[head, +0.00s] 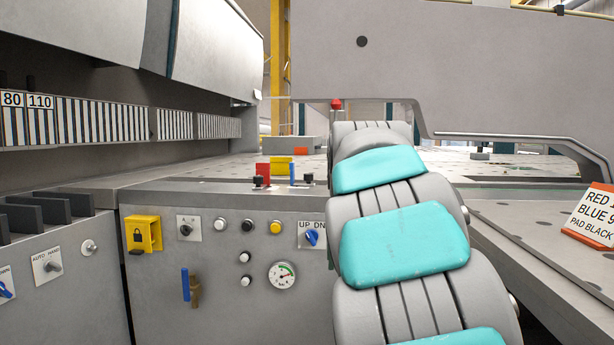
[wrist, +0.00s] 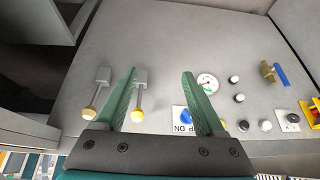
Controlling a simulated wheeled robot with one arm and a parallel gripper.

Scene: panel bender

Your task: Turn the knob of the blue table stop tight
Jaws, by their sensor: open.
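The blue table stop (head: 292,172) is a small upright blue piece near the front edge of the table, left of my arm in the head view. A small dark knob (head: 308,179) shows low beside it; how tight it is cannot be told. My gripper (wrist: 158,75) shows in the wrist view with two green fingers spread apart and nothing between them. It faces the grey front panel. In the head view my arm hides the gripper. The blue stop is not visible in the wrist view.
A red stop (head: 263,170) and a yellow block (head: 281,164) are near the blue one. The front panel (head: 210,290) carries a gauge (head: 282,275), a blue-handled valve (head: 190,287) and several buttons. Two levers (wrist: 139,97) show by the left finger. A sign (head: 592,217) stands right.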

